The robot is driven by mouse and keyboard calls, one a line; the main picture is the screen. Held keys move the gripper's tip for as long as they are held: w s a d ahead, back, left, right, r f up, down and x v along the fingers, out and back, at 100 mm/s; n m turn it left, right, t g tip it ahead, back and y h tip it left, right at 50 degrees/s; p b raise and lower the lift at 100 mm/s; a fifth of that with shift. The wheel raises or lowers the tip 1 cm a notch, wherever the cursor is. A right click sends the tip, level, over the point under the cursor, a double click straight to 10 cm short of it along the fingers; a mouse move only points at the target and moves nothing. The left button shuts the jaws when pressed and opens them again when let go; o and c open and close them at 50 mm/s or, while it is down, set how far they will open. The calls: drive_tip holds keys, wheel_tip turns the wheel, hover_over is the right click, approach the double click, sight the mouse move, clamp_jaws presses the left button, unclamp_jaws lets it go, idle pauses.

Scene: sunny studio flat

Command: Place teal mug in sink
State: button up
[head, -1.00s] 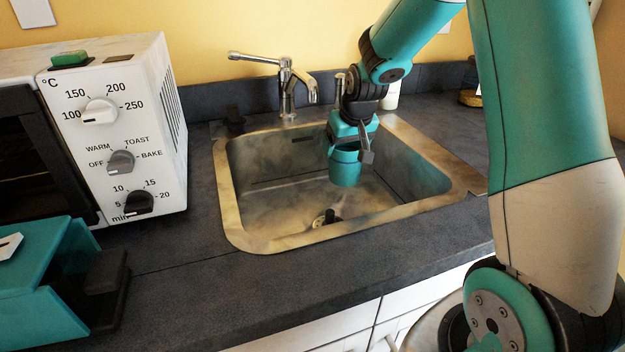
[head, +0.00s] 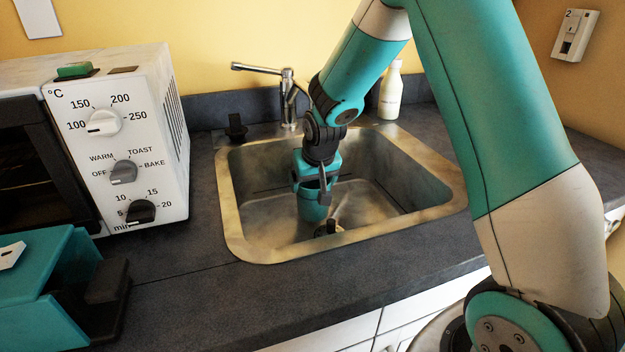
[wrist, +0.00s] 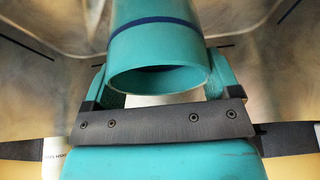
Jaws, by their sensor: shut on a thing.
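The teal mug (head: 313,208) is in my gripper (head: 314,190), inside the basin of the metal sink (head: 238,228). In the wrist view the mug (wrist: 155,45) shows its open rim toward the camera and a dark blue band, with my gripper (wrist: 160,92) shut on it from both sides. The mug hangs low in the basin, near the dark drain fitting; whether its base touches the sink floor I cannot tell. Part of the mug is hidden by the gripper in the head view.
A chrome faucet (head: 288,95) stands behind the sink, with a white bottle (head: 390,92) at its back right. A white toaster oven (head: 130,140) and a teal object (head: 45,290) stand to the left. The dark counter (head: 230,300) in front is clear.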

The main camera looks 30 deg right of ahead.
drive_tip(key=shift+f+b, duration=0.3)
drive_tip(key=shift+f, duration=0.25)
drive_tip(key=o, duration=1.1)
drive_tip(key=shift+r, duration=0.3)
drive_tip(key=v, duration=0.6)
drive_tip(key=s+a, duration=0.2)
drive_tip(key=s, duration=0.9)
drive_tip(key=s+a+r+n+g+y, duration=0.1)
drive_tip(key=s+a+r+n, duration=0.2)
drive_tip(key=s+a, duration=0.2)
drive_tip(key=s+a+r+n+g+y, duration=0.2)
drive_tip(key=s+a+r+n, duration=0.1)
drive_tip(key=s+a, duration=0.2)
drive_tip(key=s+a+r+n+g+y, duration=0.1)
drive_tip(key=s+a+r+n+y, duration=0.1)
drive_tip(key=s+a, duration=0.3)
drive_tip(key=shift+s+a+r+n+g, duration=0.15)
drive_tip(key=shift+s+a+r+n, duration=0.1)
drive_tip(key=shift+s+n, duration=0.25)
drive_tip(key=shift+s+a+r+n+g, duration=0.15)
drive_tip(key=shift+s+r+n, duration=0.15)
drive_tip(key=shift+s, duration=0.3)
